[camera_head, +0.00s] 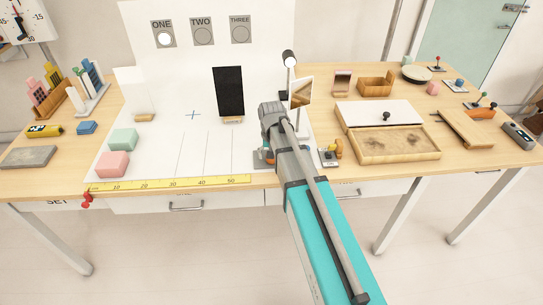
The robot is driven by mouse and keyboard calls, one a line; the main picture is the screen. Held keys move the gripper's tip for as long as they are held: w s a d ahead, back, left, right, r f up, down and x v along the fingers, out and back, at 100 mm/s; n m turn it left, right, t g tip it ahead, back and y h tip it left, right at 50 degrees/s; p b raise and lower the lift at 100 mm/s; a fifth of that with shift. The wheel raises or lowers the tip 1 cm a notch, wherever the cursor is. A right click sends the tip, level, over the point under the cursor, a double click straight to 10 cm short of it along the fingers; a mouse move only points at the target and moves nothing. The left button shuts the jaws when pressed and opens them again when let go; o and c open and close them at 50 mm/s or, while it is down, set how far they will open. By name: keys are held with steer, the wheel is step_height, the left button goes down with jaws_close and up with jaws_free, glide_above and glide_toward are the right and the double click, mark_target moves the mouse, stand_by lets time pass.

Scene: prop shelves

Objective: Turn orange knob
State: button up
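A yellow-orange knob-like part (339,149) sits on another small device right of my arm. An orange base with a green-topped lever (481,113) lies at the far right of the table. My arm reaches over the table's front edge.
A mirror (301,92) and lamp (289,60) stand close behind my wrist. A black panel (229,92) stands left. A sand tray (398,145) is right. Pink (112,164) and green (123,139) blocks sit left. The board's middle is mostly clear.

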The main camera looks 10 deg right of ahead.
steer(key=shift+n, duration=0.5)
steer(key=n, duration=0.3)
steer(key=shift+n, duration=0.3)
steer(key=n, duration=0.5)
step_height(320, 180, up, 14)
steer(key=p, duration=1.4)
steer(key=s+d+r+m+p, duration=0.15)
steer(key=s+m, duration=0.25)
steer(key=s, duration=0.4)
steer(key=s+d+m, duration=0.2)
steer(key=s+m, duration=0.2)
steer(key=s, duration=0.5)
steer(key=w+d+r+t, duration=0.1)
steer(key=w+d+t, duration=0.3)
steer(key=w+d, duration=0.9)
steer(key=shift+w+d+r+m, duration=0.25)
steer(key=shift+d+m, duration=0.15)
steer(key=shift+d, duration=1.7)
